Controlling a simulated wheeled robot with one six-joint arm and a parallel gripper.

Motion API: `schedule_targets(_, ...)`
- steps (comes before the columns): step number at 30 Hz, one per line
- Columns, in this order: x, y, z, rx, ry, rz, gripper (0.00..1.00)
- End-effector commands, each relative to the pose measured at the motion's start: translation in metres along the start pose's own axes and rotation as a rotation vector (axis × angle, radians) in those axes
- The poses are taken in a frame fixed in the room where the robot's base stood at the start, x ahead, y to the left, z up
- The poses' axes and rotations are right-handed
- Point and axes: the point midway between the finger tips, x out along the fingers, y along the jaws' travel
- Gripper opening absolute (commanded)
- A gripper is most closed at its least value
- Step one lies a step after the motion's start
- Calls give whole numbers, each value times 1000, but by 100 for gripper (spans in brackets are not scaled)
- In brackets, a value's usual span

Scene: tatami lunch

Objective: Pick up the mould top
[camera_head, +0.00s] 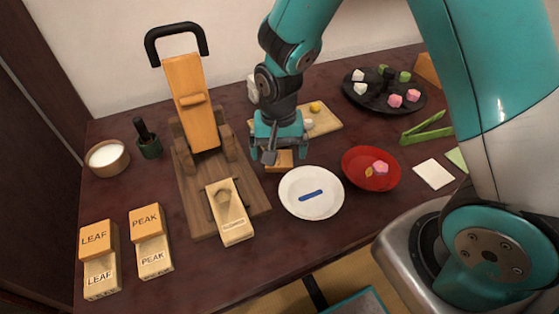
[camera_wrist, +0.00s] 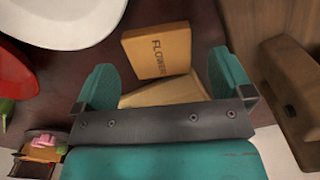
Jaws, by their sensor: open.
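The mould top, an orange wooden block (camera_head: 281,161) marked FLOWER, lies on the dark table between the wooden press and the white plate. In the wrist view, the FLOWER block (camera_wrist: 157,50) is just beyond the fingertips. My gripper (camera_head: 286,152) is open and low over the block, hiding part of it; its two teal fingers (camera_wrist: 165,78) also show in the wrist view. They are not closed on anything. A pale wooden surface (camera_wrist: 163,91) shows between the fingers. The pale lower mould (camera_head: 234,224) sits on the press base.
The wooden press (camera_head: 193,103) with a black handle stands left of my gripper. The white plate (camera_head: 301,207) holding a blue strip is close at front right. A red dish (camera_head: 359,180) is beyond it. LEAF (camera_head: 95,238) and PEAK (camera_head: 145,221) moulds stand front left.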

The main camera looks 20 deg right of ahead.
Motion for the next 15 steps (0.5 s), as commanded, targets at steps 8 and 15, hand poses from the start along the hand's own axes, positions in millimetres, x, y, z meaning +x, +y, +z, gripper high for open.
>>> schedule_targets(8, 21, 0, 0, 0, 0, -1, 98)
schedule_targets(15, 21, 0, 0, 0, 0, -1, 75)
